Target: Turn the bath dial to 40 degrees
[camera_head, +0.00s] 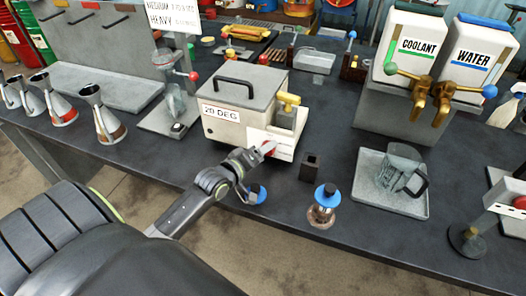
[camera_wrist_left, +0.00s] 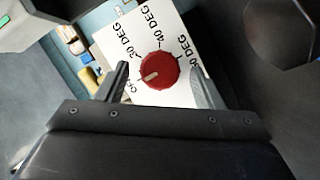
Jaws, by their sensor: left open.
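The bath (camera_head: 222,128) is a pale grey box on the dark bench, with a "20 DEG" plate on its front. Its red dial (camera_head: 269,147) sits on a white panel and is partly hidden by my left gripper (camera_head: 258,156). In the left wrist view the dial (camera_wrist_left: 159,70) has a pale pointer mark aimed at the lower left, towards a partly hidden label. The 30, 40 and 50 DEG labels lie around its upper side. My open left gripper (camera_wrist_left: 160,76) has one finger on each side of the dial, with visible gaps. My right gripper is not in view.
A yellow-handled valve (camera_head: 288,103) sticks up beside the dial panel. A blue-capped bottle (camera_head: 322,207) and a small dark block (camera_head: 309,167) stand to the right. A jug (camera_head: 402,166) rests on a grey tray (camera_head: 385,203). Metal funnels (camera_head: 103,120) stand at left.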

